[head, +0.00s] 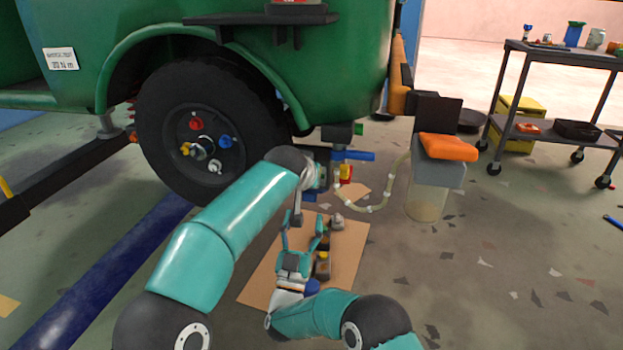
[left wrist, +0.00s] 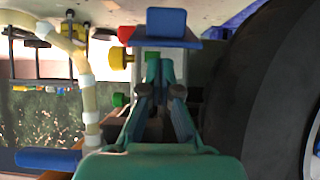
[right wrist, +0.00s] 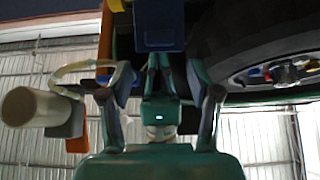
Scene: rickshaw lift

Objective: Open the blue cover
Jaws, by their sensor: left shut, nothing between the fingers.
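The blue cover (left wrist: 166,22) shows at the top of the left wrist view as a small box with a wider flap. It appears as a blue box at the top of the right wrist view (right wrist: 160,38), and partly behind my left arm in the head view (head: 310,197). My left gripper (left wrist: 160,66) is shut and empty, its tips close to the flap; I cannot tell whether they touch. In the head view its fingers are mostly hidden by my wrist. My right gripper (head: 304,228) is open and empty, pointing up above the cardboard, below the cover.
Red (left wrist: 126,34), yellow (left wrist: 119,57) and green (left wrist: 118,99) knobs sit beside the cover. A blue lever (head: 353,156) and a pale hose (head: 375,208) are to its right. The wheel (head: 165,115) is left. Small items stand on the cardboard (head: 347,250).

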